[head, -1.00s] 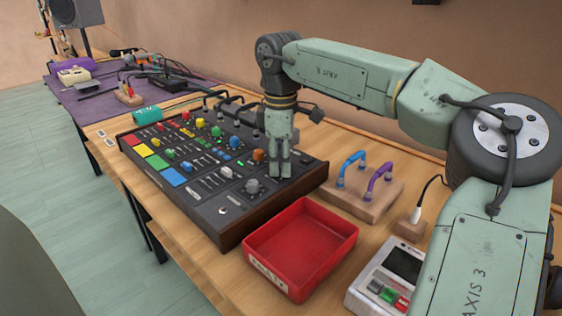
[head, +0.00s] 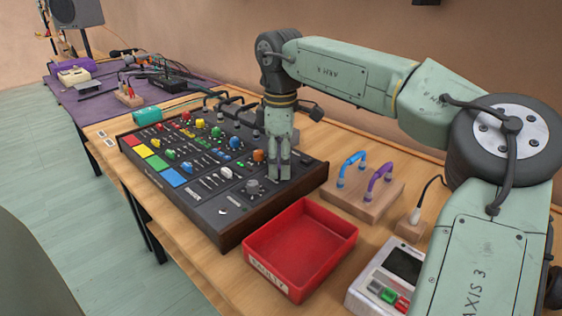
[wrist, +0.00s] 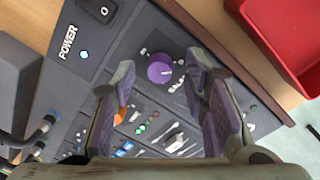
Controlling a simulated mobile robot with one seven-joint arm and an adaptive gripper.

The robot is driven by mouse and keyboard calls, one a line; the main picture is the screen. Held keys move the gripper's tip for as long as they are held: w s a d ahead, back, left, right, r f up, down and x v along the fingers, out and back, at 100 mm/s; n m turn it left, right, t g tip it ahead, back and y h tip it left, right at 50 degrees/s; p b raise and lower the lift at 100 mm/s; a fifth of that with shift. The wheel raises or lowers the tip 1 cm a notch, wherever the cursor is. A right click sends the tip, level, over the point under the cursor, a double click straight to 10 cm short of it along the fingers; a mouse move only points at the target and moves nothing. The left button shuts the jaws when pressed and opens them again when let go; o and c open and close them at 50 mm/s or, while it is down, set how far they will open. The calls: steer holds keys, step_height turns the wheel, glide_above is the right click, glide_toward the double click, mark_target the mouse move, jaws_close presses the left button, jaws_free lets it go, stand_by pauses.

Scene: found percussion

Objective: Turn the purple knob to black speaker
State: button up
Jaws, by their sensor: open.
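The purple knob (wrist: 160,68) is on the dark panel of the mixing console (head: 215,208), with small marks around it that are too small to read. My gripper (wrist: 158,82) is open over the panel, its two purple-padded fingers on either side of the knob's line, with no visible contact. In the head view my gripper (head: 279,177) points down at the console's right part, and I cannot make out the purple knob there. A dark grey speaker (head: 76,11) stands at the far back left. I cannot tell a black speaker mark on the panel.
A red tray (head: 300,240) sits in front of the console. A wooden block with blue and purple handles (head: 362,200) is at its right, and a grey device (head: 385,270) is nearer. Other knobs and sliders crowd the panel.

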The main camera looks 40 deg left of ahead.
step_height(320, 180, up, 12)
steer(key=shift+s+d+f, duration=0.15)
steer(key=shift+s+f, duration=0.05)
steer(key=shift+s, duration=0.05)
stand_by(0.6)
